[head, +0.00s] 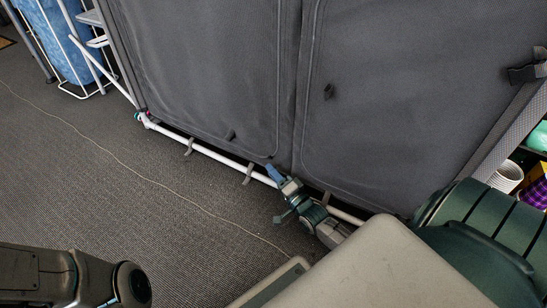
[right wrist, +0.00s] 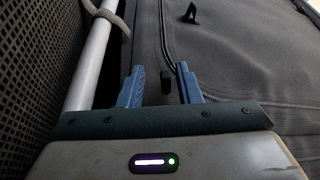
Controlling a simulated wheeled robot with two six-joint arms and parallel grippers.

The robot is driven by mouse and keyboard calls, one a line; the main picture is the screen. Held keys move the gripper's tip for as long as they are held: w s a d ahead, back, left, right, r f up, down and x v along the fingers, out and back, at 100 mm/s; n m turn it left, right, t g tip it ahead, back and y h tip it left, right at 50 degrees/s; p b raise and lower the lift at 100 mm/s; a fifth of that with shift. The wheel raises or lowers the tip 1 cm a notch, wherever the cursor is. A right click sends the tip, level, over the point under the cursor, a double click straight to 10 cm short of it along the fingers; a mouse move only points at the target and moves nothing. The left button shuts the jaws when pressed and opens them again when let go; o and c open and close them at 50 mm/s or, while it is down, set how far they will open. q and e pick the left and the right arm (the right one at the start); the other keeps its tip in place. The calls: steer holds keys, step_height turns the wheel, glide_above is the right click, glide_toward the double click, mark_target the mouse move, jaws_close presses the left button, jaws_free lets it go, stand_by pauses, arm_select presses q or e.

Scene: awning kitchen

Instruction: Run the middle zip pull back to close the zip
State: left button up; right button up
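The grey fabric cabinet front (head: 215,60) has curved zip seams. One small dark zip pull (head: 231,135) hangs low on the left panel, another pull (head: 328,91) higher on the right panel. My right gripper (head: 274,172) is at the front's lower edge, between these two. In the right wrist view its blue fingers (right wrist: 160,87) are open. A small dark pull (right wrist: 166,85) shows in the gap, beside the zip line (right wrist: 164,35), with space on both sides. My gripper hides it in the head view. Another pull (right wrist: 190,13) is farther ahead. My left gripper is out of view.
A white pole (head: 205,153) with grey straps runs along the cabinet's bottom, close to my right gripper's left finger in the wrist view. Shelves with stacked white cups (head: 506,176) are at the right. The carpet (head: 130,190) is clear except for a thin cord.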

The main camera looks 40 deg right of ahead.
steer(key=shift+s+p, duration=0.3)
steer(key=shift+s, duration=0.05)
steer(key=s+p, duration=0.1)
steer(key=s, duration=0.2)
steer(key=s+p, duration=0.2)
steer(key=s, duration=0.1)
steer(key=s+f+p, duration=0.1)
steer(key=s, duration=0.2)
steer(key=shift+s+p, duration=0.25)
steer(key=shift+p, duration=0.05)
steer(key=shift+s+f, duration=0.1)
steer(key=shift+s, duration=0.2)
